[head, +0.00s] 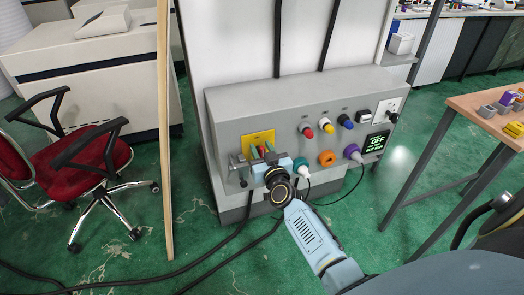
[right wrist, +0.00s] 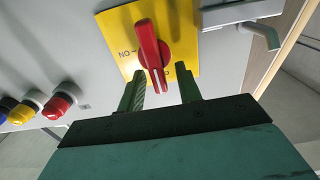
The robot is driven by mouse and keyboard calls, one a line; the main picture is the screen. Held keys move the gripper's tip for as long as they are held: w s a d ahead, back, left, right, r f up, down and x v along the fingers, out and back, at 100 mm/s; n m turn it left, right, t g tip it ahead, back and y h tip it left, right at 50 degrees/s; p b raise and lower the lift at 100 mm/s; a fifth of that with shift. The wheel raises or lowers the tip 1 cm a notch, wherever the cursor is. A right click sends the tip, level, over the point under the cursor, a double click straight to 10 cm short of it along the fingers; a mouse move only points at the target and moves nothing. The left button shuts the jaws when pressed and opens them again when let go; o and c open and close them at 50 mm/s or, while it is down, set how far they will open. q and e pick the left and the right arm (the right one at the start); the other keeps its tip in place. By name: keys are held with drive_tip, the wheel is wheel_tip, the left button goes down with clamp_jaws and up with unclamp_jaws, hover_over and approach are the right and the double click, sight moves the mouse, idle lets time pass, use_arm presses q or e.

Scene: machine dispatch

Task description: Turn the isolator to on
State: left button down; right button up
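The isolator is a red rotary handle (right wrist: 149,45) with a white stripe, on a yellow plate (right wrist: 183,40) that also shows on the grey panel in the head view (head: 258,137). "ON" is printed beside the handle; another label is partly covered. My right gripper (right wrist: 162,82) is open, its two green fingers on either side of the handle's near end, with a visible gap on at least the right side. In the head view my right gripper (head: 264,152) largely hides the handle. A small display (head: 376,142) reads "OFF". My left gripper is not in view.
The grey panel (head: 300,100) carries red (head: 308,132), yellow (head: 326,125) and blue (head: 345,121) knobs, plus coloured sockets and plugs with cables. A grey lever-like fitting (head: 238,168) is left of the gripper. A wooden table (head: 480,105) stands right; a red chair (head: 75,165) left.

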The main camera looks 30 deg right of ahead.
clamp_jaws()
